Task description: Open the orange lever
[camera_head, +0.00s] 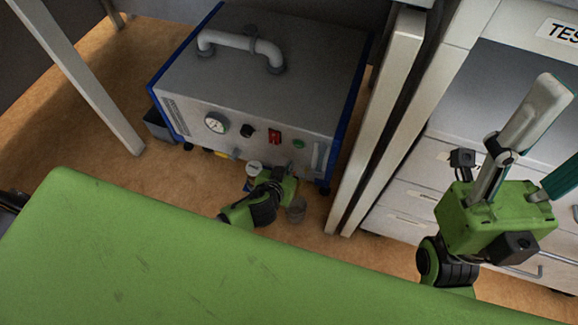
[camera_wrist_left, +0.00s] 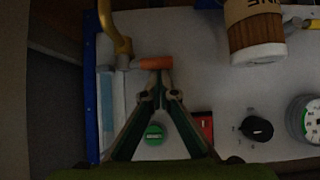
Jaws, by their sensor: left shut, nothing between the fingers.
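The orange lever (camera_wrist_left: 154,62) shows in the left wrist view as a short bar lying crosswise on the front panel, joined at its left end to a grey fitting. My left gripper (camera_wrist_left: 160,77) is shut and empty, its fingertips right at the lever's near edge; I cannot tell whether they touch. In the head view my left gripper (camera_head: 288,174) is low at the front of the grey machine (camera_head: 255,120), and the lever cannot be made out there. My right gripper (camera_head: 548,145) is at the right, its fingers spread apart, away from the machine.
The panel carries a green button (camera_wrist_left: 155,134), a red switch (camera_wrist_left: 203,126), a black knob (camera_wrist_left: 257,128) and a gauge (camera_wrist_left: 303,117). A yellow pipe (camera_wrist_left: 111,27) and a brown and white container (camera_wrist_left: 256,30) flank the lever. A pale post (camera_head: 378,120) stands right of the machine.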

